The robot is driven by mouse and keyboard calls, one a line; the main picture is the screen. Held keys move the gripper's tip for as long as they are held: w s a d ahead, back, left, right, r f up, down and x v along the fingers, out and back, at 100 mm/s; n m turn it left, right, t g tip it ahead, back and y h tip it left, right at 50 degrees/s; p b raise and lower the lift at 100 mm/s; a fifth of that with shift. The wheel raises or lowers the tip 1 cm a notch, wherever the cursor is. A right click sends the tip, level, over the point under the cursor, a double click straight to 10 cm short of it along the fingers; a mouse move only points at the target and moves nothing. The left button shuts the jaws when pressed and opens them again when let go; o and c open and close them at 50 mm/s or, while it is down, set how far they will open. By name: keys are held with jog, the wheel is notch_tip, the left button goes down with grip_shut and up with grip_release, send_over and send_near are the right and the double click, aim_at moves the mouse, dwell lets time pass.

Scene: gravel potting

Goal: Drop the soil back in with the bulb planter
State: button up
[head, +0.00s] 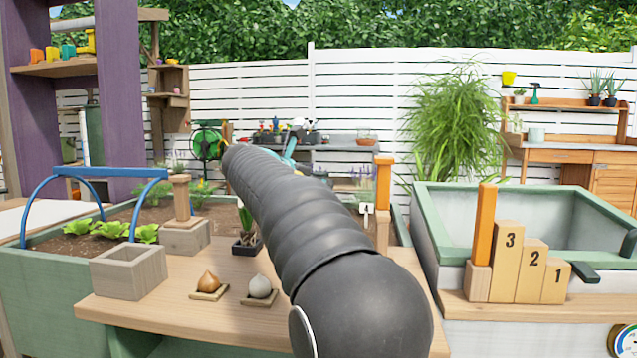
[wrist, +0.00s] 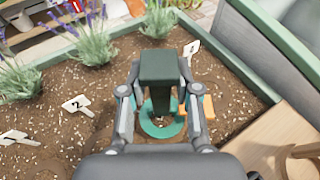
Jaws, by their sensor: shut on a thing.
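My gripper (wrist: 160,98) is shut on the bulb planter, which has a dark green top block (wrist: 160,66) and a teal ring (wrist: 160,132) below it. The planter is over the brown soil bed (wrist: 75,130), near the white label 3 (wrist: 191,48) at the bed's right. I cannot tell whether the ring touches the soil or whether soil is inside it. In the head view my arm hides most of the gripper, and only a bit of teal (head: 290,150) shows past it. Labels 2 (wrist: 77,104) and 1 (wrist: 14,138) stand to the left.
Lavender plants (wrist: 92,45) grow along the bed's far side. A green bed rim (wrist: 262,50) runs on the right.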

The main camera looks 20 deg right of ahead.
jog(key=shift+f, duration=0.9)
jog(key=o, duration=1.2)
jog(key=shift+c, duration=0.2)
jog(key=shift+a, duration=0.1)
jog(key=v, duration=1.1)
jog(key=shift+s+a+r, duration=0.15)
jog(key=shift+s+a, duration=0.1)
jog(key=shift+a, duration=0.05)
